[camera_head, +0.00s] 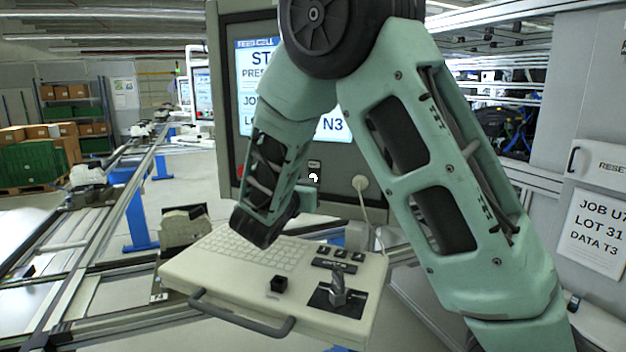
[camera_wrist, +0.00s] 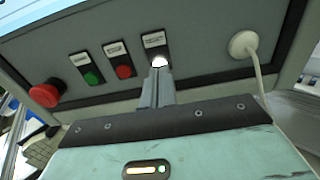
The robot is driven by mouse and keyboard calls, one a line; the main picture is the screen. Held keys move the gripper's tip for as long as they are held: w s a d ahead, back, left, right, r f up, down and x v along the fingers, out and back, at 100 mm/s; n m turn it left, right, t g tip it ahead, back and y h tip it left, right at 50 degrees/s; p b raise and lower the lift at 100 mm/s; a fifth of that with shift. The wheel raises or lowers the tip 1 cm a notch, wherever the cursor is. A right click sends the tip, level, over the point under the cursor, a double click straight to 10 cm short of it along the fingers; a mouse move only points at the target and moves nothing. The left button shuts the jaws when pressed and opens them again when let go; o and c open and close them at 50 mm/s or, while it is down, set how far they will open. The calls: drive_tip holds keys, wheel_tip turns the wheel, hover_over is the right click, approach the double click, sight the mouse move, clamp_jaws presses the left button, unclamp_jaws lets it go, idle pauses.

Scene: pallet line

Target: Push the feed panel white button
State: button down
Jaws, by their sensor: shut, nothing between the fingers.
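The white button (camera_wrist: 159,61) is on the grey feed panel (camera_wrist: 205,50), below a small label at the right end of the button row. It also shows in the head view (camera_head: 313,177) on the lower part of the panel, beside my arm. My gripper (camera_wrist: 158,72) is shut and empty. In the wrist view its fingertips overlap the lower edge of the white button; I cannot tell whether they touch it. My arm hides part of the panel's screen in the head view.
A green button (camera_wrist: 92,77), a red button (camera_wrist: 124,71) and a red mushroom button (camera_wrist: 47,93) sit left of the white one. A white round plug with a cable (camera_wrist: 243,44) is to its right. A keyboard shelf (camera_head: 230,285) with a handle juts out below the panel.

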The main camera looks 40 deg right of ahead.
drive_tip(key=shift+x, duration=1.05)
idle(0.9)
drive_tip(key=v, duration=0.5)
idle(0.7)
idle(0.6)
